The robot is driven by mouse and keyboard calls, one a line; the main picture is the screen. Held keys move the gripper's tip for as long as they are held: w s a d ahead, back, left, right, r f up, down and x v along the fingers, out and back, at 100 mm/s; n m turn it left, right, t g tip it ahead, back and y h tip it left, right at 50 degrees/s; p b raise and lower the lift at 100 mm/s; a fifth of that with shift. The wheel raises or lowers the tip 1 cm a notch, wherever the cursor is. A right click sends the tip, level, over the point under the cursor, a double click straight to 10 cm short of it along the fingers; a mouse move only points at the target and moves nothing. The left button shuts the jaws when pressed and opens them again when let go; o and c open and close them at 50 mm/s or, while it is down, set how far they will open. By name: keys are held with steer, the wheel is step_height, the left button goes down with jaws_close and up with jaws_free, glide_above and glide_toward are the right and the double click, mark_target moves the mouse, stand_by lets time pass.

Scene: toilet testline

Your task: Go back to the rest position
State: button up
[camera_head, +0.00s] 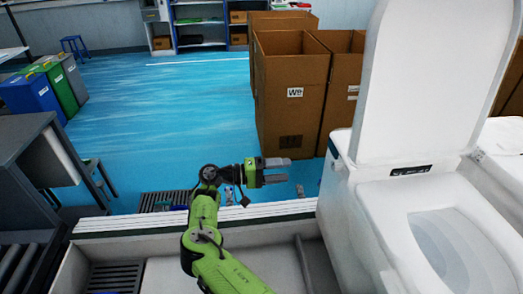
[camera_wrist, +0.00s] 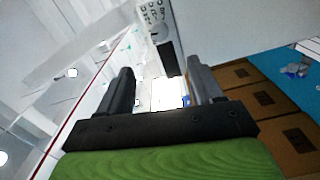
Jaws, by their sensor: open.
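My gripper (camera_head: 277,171) is at the end of my green arm, near the middle of the head view. It points to the right, toward the white toilet (camera_head: 395,180), and is apart from it. In the wrist view my gripper (camera_wrist: 160,85) shows two dark fingers standing wide apart with nothing between them. The toilet's lid (camera_head: 420,75) is raised and its seat and bowl (camera_head: 455,245) show at the lower right of the head view.
Tall open cardboard boxes (camera_head: 290,95) stand on the blue floor (camera_head: 180,110) behind my gripper. Grey, green and blue bins (camera_head: 35,95) and a dark grey table (camera_head: 25,150) are at left. Shelves (camera_head: 200,25) line the back. The floor at centre left is clear.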

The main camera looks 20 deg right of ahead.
steer(key=s+d+r+m+y, duration=0.1)
steer(key=s+d+r+y, duration=0.15)
steer(key=s+y, duration=0.25)
steer(key=s+d+r+m+y, duration=0.1)
steer(key=s+d+r+y, duration=0.1)
steer(key=s+d+y, duration=0.3)
steer(key=s+a+r+n+t+y, duration=0.2)
steer(key=s+a+r+t, duration=0.1)
steer(key=s+a, duration=0.4)
steer(key=s+a+r+n+t+y, duration=0.2)
steer(key=s+a+t+y, duration=0.1)
steer(key=s+a, duration=0.3)
steer(key=s+a+r+n+t+y, duration=0.2)
steer(key=s+a+r+t, duration=0.1)
steer(key=s+a, duration=0.4)
steer(key=a+t, duration=0.1)
steer(key=a, duration=0.1)
steer(key=shift+s+a+r+n+t+p, duration=0.3)
steer(key=shift+n+p, duration=0.05)
steer(key=shift+n, duration=0.05)
